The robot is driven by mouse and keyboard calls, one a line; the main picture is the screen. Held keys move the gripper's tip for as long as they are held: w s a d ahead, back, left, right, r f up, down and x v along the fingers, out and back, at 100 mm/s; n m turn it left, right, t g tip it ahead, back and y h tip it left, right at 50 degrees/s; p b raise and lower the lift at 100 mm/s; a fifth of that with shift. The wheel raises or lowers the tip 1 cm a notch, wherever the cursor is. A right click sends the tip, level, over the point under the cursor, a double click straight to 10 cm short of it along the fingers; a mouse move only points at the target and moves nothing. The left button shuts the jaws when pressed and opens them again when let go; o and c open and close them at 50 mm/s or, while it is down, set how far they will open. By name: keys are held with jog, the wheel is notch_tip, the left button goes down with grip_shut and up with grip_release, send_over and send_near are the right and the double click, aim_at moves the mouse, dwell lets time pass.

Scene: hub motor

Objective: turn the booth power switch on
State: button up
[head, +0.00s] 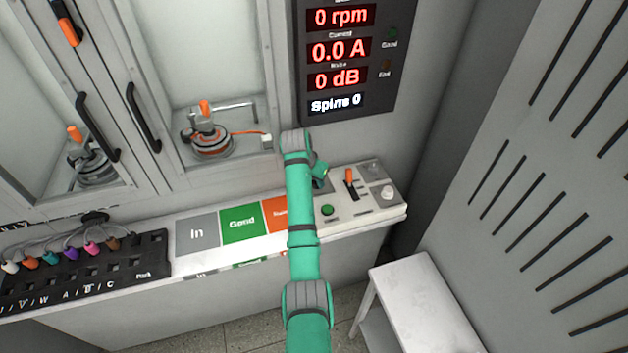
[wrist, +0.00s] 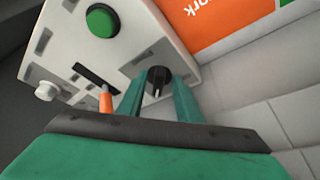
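The control box (head: 370,204) stands at the right end of the counter; it also fills the upper left of the wrist view (wrist: 70,55). A black rotary knob (wrist: 158,80) with a pale mark sits near its edge, hidden in the head view behind my arm. My gripper (wrist: 160,88) is open, its two green fingers apart on either side of this knob; I cannot tell if they touch it. An orange-tipped lever (wrist: 106,103) stands in a slot beside the left finger. No label naming the power switch is readable.
The box also carries a green button (wrist: 102,20) and a white knob (wrist: 47,91). The display (head: 340,50) reads 0 rpm, 0.0 A, 0 dB, Spins 0. An orange panel (wrist: 225,22) adjoins the box. A white stool (head: 415,295) stands at lower right.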

jog(key=v, duration=1)
jog(key=shift+r, duration=0.4)
jog(key=shift+s+a+f, duration=0.1)
jog(key=shift+s, duration=0.05)
